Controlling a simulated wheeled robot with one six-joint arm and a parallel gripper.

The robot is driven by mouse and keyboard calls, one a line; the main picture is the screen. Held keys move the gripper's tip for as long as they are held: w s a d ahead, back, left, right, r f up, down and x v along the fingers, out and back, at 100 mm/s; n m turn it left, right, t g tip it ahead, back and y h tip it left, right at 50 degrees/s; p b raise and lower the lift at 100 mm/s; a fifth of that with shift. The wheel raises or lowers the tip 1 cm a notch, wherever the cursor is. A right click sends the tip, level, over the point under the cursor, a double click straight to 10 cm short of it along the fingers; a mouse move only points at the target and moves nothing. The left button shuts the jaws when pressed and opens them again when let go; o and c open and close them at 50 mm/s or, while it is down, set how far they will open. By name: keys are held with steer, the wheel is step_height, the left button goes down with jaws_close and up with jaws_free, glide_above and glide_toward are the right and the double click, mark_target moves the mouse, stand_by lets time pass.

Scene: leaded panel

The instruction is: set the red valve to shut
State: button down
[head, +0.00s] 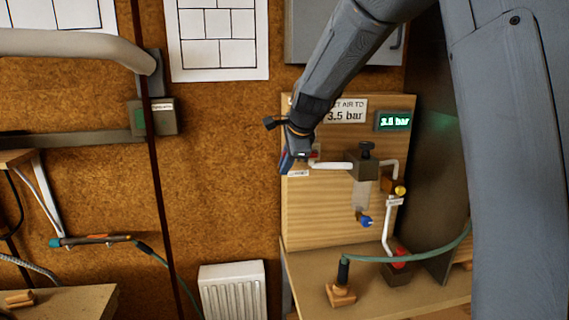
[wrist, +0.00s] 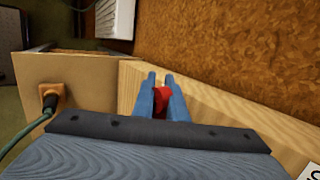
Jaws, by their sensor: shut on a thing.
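The red valve (wrist: 160,101) shows in the wrist view as a red part between the two blue fingers of my gripper (wrist: 160,84). The fingers are shut on it, one on each side, and hide much of it. In the head view my gripper (head: 291,160) is at the left edge of the wooden panel (head: 320,215), at the left end of a white pipe (head: 330,165). Only a sliver of red shows beside it there. The angle of the valve's handle cannot be told.
Below, a red part (head: 400,256) and a green hose (head: 425,255) sit over the bench. A radiator (head: 232,290) stands left.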

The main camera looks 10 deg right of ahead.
steer(key=c, duration=2)
jaws_free()
steer(key=shift+c, duration=0.2)
steer(key=b+v, duration=0.3)
steer(key=v, duration=0.4)
steer(key=shift+s+r, duration=0.2)
steer(key=shift+r, duration=0.15)
